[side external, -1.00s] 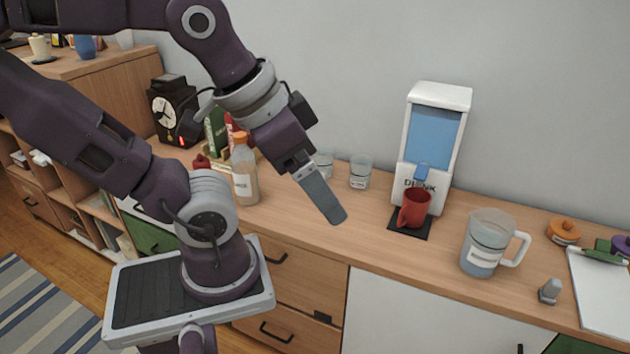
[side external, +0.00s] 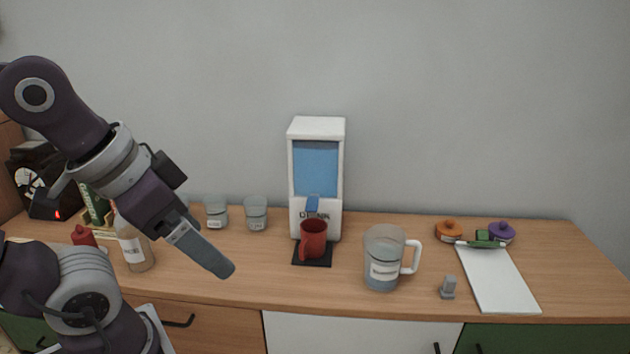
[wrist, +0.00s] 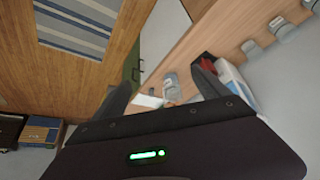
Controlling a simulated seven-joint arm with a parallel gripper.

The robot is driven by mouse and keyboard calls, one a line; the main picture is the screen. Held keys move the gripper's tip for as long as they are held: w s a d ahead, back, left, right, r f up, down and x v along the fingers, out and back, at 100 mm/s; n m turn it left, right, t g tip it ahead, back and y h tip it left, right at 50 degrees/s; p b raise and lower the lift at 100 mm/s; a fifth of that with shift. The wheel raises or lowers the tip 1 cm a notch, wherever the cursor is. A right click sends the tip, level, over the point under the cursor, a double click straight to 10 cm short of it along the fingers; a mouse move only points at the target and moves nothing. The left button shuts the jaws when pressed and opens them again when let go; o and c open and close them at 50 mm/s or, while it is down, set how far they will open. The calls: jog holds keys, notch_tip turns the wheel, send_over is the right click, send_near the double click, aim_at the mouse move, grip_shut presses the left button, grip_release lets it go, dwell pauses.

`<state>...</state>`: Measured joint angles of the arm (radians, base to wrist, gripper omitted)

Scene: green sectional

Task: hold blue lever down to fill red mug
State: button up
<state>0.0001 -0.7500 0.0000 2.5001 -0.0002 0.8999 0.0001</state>
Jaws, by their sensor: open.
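The white drink dispenser (side external: 298,170) with a blue tank stands against the wall on the counter. Its blue lever (side external: 312,204) is on the front, just above the red mug (side external: 314,238). The mug stands upright on the black drip base (side external: 312,259), handle toward the left. My gripper (side external: 217,264) is left of the dispenser, above the counter's front part, touching nothing. In the wrist view my gripper (wrist: 162,92) has its two fingers wide apart and empty. There the red mug (wrist: 208,62) and the dispenser (wrist: 236,88) show beside the right finger; the lever cannot be made out.
A clear pitcher (side external: 383,258) stands right of the mug, with a small grey object (side external: 448,287) and a white board (side external: 497,280) beyond it. Two glasses (side external: 256,213) and a bottle (side external: 133,245) stand left. Counter directly left of the mug is clear.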

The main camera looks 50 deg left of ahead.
dwell(0.4)
